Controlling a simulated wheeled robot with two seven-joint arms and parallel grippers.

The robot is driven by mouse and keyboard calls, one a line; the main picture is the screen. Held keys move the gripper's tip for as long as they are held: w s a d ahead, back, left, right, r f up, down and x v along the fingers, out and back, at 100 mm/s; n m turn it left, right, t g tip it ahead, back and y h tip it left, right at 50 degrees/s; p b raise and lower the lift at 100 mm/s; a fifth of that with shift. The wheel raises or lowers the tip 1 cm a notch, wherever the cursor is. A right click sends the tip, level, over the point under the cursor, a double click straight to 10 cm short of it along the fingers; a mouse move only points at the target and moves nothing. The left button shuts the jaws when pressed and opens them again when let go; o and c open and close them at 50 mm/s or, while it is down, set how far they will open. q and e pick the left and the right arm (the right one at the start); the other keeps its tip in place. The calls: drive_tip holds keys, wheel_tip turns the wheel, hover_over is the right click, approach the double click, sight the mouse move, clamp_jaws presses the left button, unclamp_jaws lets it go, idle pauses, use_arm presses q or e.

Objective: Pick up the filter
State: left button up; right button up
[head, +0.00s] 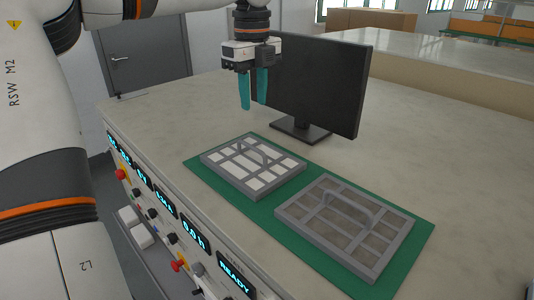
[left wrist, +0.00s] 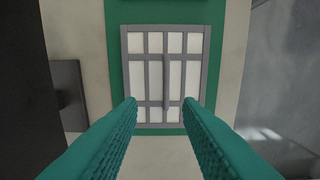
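A filter with a grey frame, white panels and a grey arched handle (head: 252,166) lies flat on the far part of a green mat (head: 200,173). A second filter (head: 345,222), with a grey frame and brownish-grey panels, lies on the near part of the mat. My left gripper (head: 253,105) hangs above the mat with its teal fingers pointing down, clear of both filters. In the left wrist view the white filter (left wrist: 148,75) shows ahead of the fingers (left wrist: 160,101), which are apart with nothing between them. My right gripper is not in view.
A black monitor (head: 325,85) stands on the bench behind the mat, close to my left gripper. The bench front carries a control panel with lit displays (head: 165,202) and knobs. The bench top (head: 460,150) to the right is clear.

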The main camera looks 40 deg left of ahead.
use_arm(q)
drive_tip(key=p, duration=0.1)
hover_over(251, 146)
wheel_tip(251, 146, down, 5)
wheel_tip(251, 146, down, 3)
drive_tip(key=p, duration=0.2)
drive_tip(key=shift+f+p, duration=0.1)
drive_tip(key=shift+p, duration=0.25)
wheel_tip(251, 146, down, 2)
drive_tip(key=shift+a+f, duration=0.1)
drive_tip(key=shift+f, duration=0.25)
drive_tip(key=shift+w, duration=0.1)
clamp_jaws()
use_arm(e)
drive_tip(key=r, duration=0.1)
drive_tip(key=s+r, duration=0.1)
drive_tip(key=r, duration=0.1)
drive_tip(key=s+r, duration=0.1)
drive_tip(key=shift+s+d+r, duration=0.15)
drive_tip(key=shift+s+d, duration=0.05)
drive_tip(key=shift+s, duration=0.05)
